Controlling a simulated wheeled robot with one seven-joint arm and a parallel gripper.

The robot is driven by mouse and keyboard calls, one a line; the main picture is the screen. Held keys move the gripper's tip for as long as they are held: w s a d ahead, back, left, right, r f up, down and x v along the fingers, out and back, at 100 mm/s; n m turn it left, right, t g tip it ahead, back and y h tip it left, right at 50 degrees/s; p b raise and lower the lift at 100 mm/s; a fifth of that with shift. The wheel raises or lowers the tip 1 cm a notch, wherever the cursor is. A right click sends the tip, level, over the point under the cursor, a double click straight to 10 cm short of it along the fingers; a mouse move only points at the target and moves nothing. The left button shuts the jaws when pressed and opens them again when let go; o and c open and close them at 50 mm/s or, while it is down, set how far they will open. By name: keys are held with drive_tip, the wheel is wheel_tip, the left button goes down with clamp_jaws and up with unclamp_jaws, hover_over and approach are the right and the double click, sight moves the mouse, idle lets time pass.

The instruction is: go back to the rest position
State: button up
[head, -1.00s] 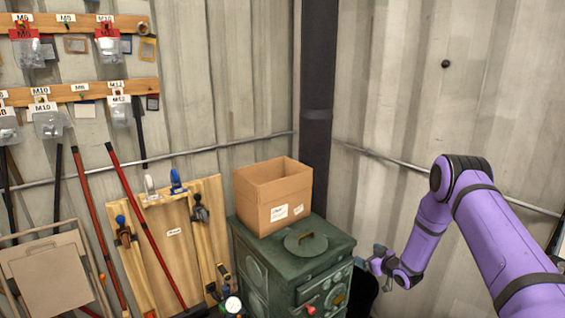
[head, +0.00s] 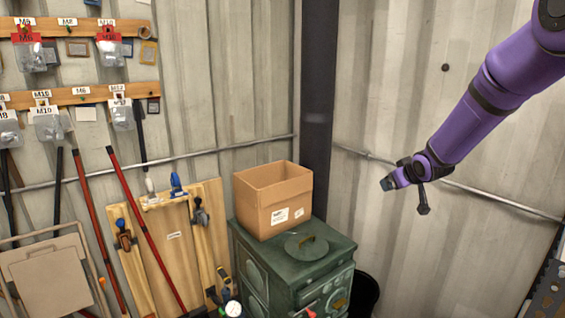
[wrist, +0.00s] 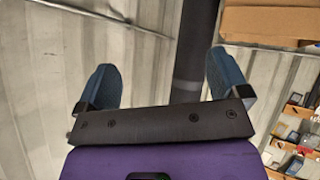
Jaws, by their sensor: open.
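My gripper (head: 404,198) is in the right half of the head view, in front of the corrugated wall and above and to the right of the green stove. In the wrist view its two blue-grey fingers (wrist: 160,85) stand wide apart with nothing between them. The gripper is open and touches nothing that I can see.
A cardboard box (head: 273,203) stands on the green stove (head: 330,268). A dark bin (head: 365,292) is beside the stove. Wooden boards and red-handled tools (head: 146,228) lean at the left. A dark post (head: 318,110) rises behind the stove. The space around my gripper is clear.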

drive_tip(key=s+a+r+m+g+h, duration=0.1)
drive_tip(key=s+r, duration=0.6)
drive_tip(key=s, duration=0.4)
drive_tip(key=s+a+r+m+g, duration=0.1)
drive_tip(key=s+r+m+g, duration=0.1)
drive_tip(key=s+r, duration=0.7)
drive_tip(key=s+a+f+g, duration=0.1)
drive_tip(key=s, duration=1.1)
drive_tip(key=s+a+f+m+g, duration=0.1)
drive_tip(key=s, duration=1.2)
drive_tip(key=shift+s+a+g+y, duration=0.3)
drive_tip(key=shift+a+y, duration=0.05)
drive_tip(key=shift+y, duration=0.05)
